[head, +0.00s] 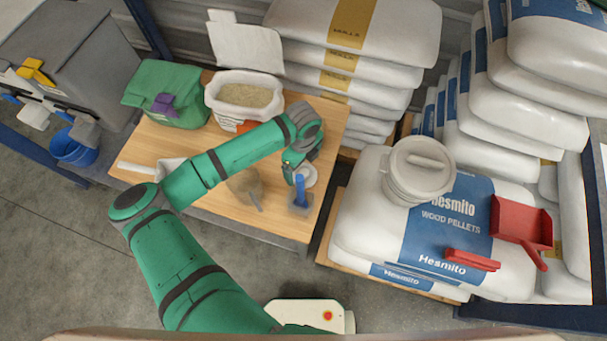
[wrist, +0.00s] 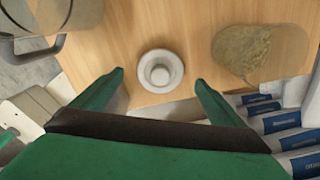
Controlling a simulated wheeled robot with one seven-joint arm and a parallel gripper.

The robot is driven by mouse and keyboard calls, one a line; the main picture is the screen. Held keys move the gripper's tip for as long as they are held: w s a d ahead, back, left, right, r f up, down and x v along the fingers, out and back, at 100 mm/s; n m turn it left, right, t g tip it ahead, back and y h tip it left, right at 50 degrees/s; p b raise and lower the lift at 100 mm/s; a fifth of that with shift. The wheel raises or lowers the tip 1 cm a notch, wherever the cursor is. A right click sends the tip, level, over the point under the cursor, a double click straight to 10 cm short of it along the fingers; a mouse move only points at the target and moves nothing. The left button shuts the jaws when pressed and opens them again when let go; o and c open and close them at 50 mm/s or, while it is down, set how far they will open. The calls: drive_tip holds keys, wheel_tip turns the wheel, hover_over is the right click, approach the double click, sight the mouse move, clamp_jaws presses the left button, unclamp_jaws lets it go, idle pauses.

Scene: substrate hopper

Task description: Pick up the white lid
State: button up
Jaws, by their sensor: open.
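The white lid (wrist: 160,71) is small and round with a raised knob, and lies knob up on the wooden table (wrist: 140,25). In the wrist view it sits between and slightly beyond my fingertips, with clear space on both sides. My gripper (wrist: 159,80) is open and empty, with one green finger on either side of the lid. In the head view my gripper (head: 296,168) is over the table's right end, and a pale disc that looks like the lid (head: 310,175) shows beside it, partly hidden by the gripper.
A blue-handled tool (head: 300,192) stands close to my gripper. A clear container with tan grain (wrist: 262,48) is right of the lid in the wrist view. A white tub of grain (head: 245,95) and a green bag (head: 163,90) stand behind. A white bucket (head: 417,170) rests on pellet sacks.

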sight(304, 172)
drive_tip(key=shift+s+d+f, duration=0.1)
drive_tip(key=shift+f, duration=1.25)
drive_tip(key=shift+s+d+f, duration=0.1)
drive_tip(key=shift+f, duration=1.25)
drive_tip(key=c, duration=1.1)
